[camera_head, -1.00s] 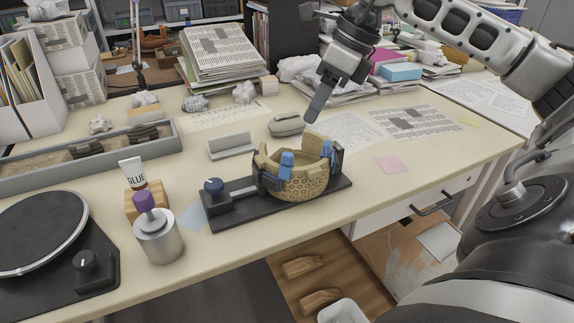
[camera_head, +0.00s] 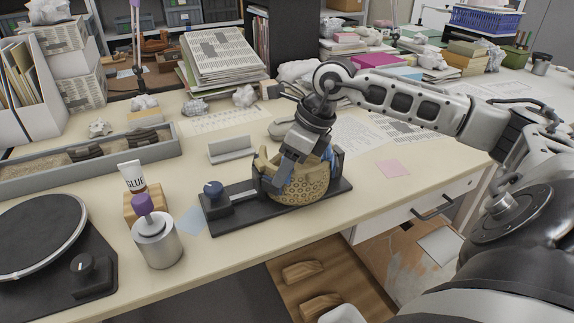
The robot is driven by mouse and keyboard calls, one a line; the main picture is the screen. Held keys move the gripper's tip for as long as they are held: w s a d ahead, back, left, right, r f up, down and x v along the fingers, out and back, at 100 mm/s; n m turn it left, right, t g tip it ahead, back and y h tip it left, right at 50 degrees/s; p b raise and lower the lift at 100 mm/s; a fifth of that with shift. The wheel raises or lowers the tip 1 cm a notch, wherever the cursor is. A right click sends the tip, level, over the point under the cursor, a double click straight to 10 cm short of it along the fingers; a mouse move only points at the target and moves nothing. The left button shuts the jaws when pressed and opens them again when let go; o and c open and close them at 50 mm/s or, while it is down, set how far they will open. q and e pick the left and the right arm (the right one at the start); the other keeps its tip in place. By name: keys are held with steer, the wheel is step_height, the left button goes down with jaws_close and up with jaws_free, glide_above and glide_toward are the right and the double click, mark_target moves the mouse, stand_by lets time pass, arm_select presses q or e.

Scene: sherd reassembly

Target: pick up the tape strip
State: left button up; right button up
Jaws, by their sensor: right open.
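I cannot make out a tape strip for certain. A tan patterned bowl (camera_head: 308,187) with a broken, jagged rim sits in a dark holder (camera_head: 335,188) on the table. Earlier, blue pieces showed on its rim; now my arm covers the front one. My right gripper (camera_head: 277,184) comes down over the near left side of the bowl. It is open, with its fingertips close to the bowl's wall; I cannot tell whether they touch. My left gripper is not in view.
A glue tube (camera_head: 133,178) and a metal jar (camera_head: 157,240) with a purple top stand left of the holder. A black turntable (camera_head: 35,232) is at the lower left. A small grey stand (camera_head: 231,149) and papers lie behind.

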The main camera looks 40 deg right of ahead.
steer(key=c, duration=0.8)
steer(key=shift+r, duration=0.1)
